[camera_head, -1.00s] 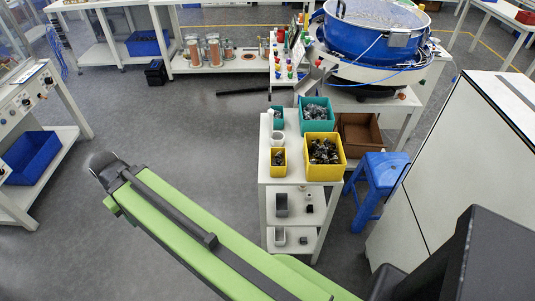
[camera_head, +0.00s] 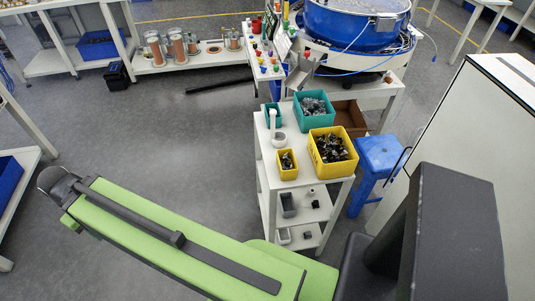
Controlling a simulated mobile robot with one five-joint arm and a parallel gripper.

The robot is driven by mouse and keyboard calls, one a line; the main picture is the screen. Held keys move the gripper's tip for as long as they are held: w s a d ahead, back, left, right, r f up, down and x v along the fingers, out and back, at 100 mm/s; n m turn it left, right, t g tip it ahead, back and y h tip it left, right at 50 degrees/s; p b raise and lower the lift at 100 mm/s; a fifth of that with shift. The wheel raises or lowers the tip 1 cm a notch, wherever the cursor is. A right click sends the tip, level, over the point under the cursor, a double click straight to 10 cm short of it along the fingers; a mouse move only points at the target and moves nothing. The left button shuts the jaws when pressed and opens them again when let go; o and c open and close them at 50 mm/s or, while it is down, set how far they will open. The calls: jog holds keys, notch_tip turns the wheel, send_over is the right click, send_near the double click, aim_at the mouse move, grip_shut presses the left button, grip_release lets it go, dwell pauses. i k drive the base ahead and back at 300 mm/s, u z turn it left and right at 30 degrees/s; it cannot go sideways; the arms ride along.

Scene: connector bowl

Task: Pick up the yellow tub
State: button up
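Two yellow tubs stand on top of a white shelf cart. The larger yellow tub (camera_head: 333,176) is at the front right and holds a heap of dark parts. The smaller yellow tub (camera_head: 288,174) is to its left and holds a few dark parts. My green arm (camera_head: 170,236) stretches across the lower left, in front of the cart in the picture and apart from both tubs. A dark rounded joint shows at its far left end; my gripper's fingers are not visible.
On the white cart (camera_head: 267,178), two teal tubs (camera_head: 315,122) (camera_head: 272,123) and a white cup (camera_head: 279,139) stand behind the yellow tubs. A blue stool (camera_head: 381,156) and a tall white cabinet (camera_head: 480,150) stand to the right. Open grey floor lies left of the cart.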

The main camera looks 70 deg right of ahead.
aim_at(288, 166)
jog(key=z, duration=0.15)
jog(key=k, duration=1.1)
jog(key=u, duration=0.2)
jog(key=i, duration=0.5)
jog(key=z, duration=0.1)
